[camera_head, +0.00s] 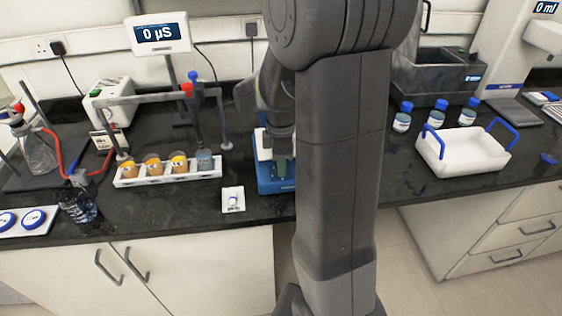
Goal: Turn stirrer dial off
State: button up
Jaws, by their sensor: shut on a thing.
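The stirrer (275,187) is a blue box with a white top, standing near the front edge of the black bench at the picture's centre. My arm hides its right side. My gripper (283,172) points down at the stirrer's front and is shut, with its greenish tips against the blue front where the dial sits. The dial itself is hidden by the tips, so its setting cannot be told.
Left of the stirrer are a small white tray (232,199) and a white rack (128,181) of several beakers, under a meter (157,33) reading 0 µS. Right stand blue-capped bottles (438,113) and a white blue-handled tray (462,156). Bench between is clear.

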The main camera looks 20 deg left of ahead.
jog(key=shift+r+n, duration=0.1)
jog(key=shift+n, duration=0.5)
jog(key=o, duration=1)
notch_tip(320, 180, up, 14)
jog(key=shift+f, duration=0.1)
jog(key=shift+f, duration=0.1)
